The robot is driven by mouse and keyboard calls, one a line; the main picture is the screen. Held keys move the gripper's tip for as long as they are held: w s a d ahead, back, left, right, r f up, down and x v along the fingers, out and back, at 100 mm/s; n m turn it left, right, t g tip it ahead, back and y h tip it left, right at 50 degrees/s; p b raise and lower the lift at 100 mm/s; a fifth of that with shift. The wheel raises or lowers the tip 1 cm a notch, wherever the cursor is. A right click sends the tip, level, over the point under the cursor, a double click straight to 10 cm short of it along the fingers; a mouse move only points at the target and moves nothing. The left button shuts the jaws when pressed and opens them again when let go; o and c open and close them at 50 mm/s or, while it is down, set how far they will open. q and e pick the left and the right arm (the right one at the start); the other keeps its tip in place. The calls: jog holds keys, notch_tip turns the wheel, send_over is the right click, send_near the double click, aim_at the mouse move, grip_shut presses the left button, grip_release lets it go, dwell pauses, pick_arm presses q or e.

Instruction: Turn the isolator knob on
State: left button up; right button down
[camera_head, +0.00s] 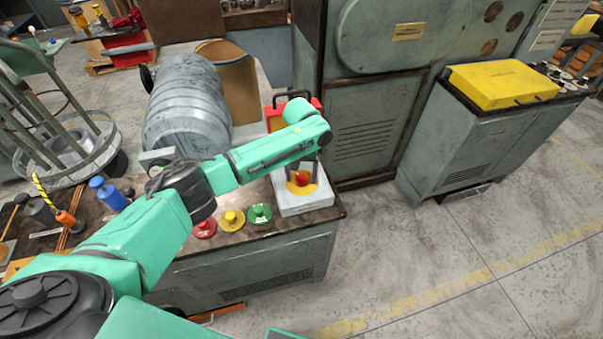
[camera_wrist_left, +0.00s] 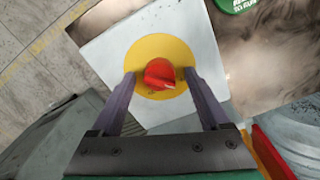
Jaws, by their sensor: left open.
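The isolator knob (camera_head: 301,179) is red and sits on a yellow disc (camera_head: 293,189) on top of a pale grey box (camera_head: 312,203) at the right end of the bench. In the left wrist view the red knob (camera_wrist_left: 159,73) lies in the middle of the yellow disc (camera_wrist_left: 178,54) on the white box face (camera_wrist_left: 105,60). My left gripper (camera_head: 301,172) is over the knob. In the left wrist view the open fingers (camera_wrist_left: 160,77) stand on either side of the knob, with a gap visible on both sides. My right gripper is not in view.
Red (camera_head: 204,229), yellow (camera_head: 232,220) and green (camera_head: 260,214) round buttons sit on the bench (camera_head: 230,248) left of the box. A red case (camera_head: 273,112) stands behind the box. A large grey machine (camera_head: 365,120) rises behind; open floor lies right.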

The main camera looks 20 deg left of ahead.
pick_arm(q)
jog(key=shift+s+r, duration=0.1)
jog(key=shift+s, duration=0.05)
jog(key=c, duration=0.3)
grip_shut()
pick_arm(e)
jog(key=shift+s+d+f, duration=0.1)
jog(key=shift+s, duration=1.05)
